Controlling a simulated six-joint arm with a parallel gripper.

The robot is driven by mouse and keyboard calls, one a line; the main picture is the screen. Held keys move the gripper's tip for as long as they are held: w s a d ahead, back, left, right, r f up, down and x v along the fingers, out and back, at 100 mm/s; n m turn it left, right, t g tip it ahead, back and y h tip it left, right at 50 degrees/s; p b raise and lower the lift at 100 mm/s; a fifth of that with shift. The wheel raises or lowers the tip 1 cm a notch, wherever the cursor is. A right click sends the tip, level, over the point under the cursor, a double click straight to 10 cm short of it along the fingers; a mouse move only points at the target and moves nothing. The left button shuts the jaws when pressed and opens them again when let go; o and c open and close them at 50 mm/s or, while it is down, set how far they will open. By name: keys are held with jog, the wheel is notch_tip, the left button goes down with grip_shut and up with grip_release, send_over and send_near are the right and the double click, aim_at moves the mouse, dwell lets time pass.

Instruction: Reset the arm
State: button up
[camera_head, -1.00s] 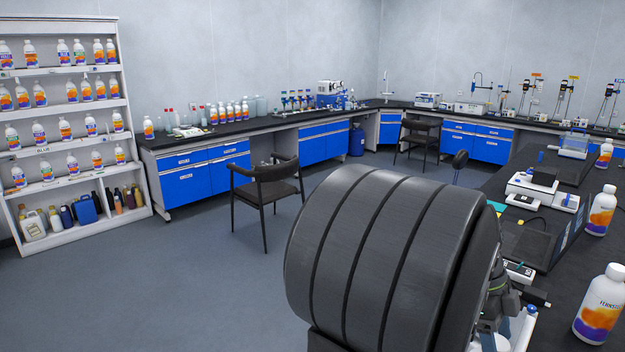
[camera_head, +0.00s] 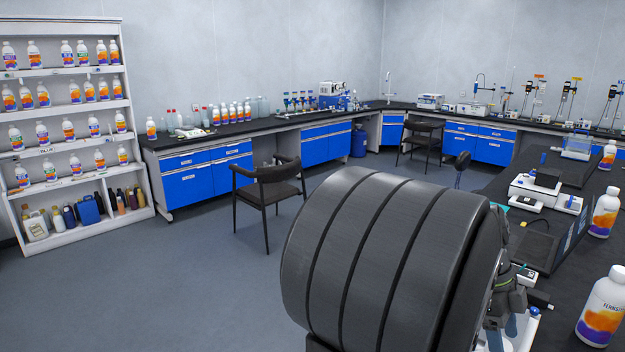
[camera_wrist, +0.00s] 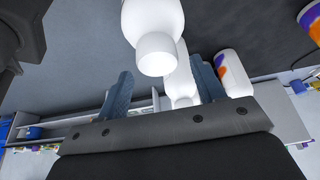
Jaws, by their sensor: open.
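My gripper (camera_wrist: 165,84) shows in the wrist view with its two blue-grey fingers spread apart and nothing seen clamped between them. A white bottle (camera_wrist: 153,20) with a white cap hangs into the top of that view, in front of the fingers. Another white bottle (camera_wrist: 181,88) shows in the gap between the fingers, and one with a purple and orange label (camera_wrist: 233,74) is beside the right finger. I cannot tell how far they are from the fingers. In the head view, my large black arm link hides most of the gripper.
Labelled bottles (camera_head: 603,308) stand along the right of the dark bench (camera_head: 560,300), near a scale (camera_head: 535,190). A white shelf (camera_head: 75,238) with several bottles stands at the left. Two black chairs (camera_head: 268,176) stand before blue cabinets (camera_head: 194,187). The middle floor is clear.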

jog(key=shift+f, duration=0.9)
jog(key=v, duration=1.2)
jog(key=x, duration=1.2)
jog(key=shift+r, duration=0.1)
notch_tip(320, 180, up, 4)
jog(key=shift+f, duration=0.2)
jog(key=s+d+r, duration=0.2)
jog(key=s+r, duration=0.5)
jog(key=s, duration=0.4)
jog(key=w+d+r+n+t, duration=0.1)
jog(key=w+d+r+n, duration=0.2)
jog(key=w+d, duration=0.4)
jog(key=w+d+r+n+t+h, duration=0.1)
jog(key=w+d+r+n, duration=0.2)
jog(key=w+d, duration=0.5)
jog(key=w, duration=0.6)
jog(key=shift+r, duration=0.4)
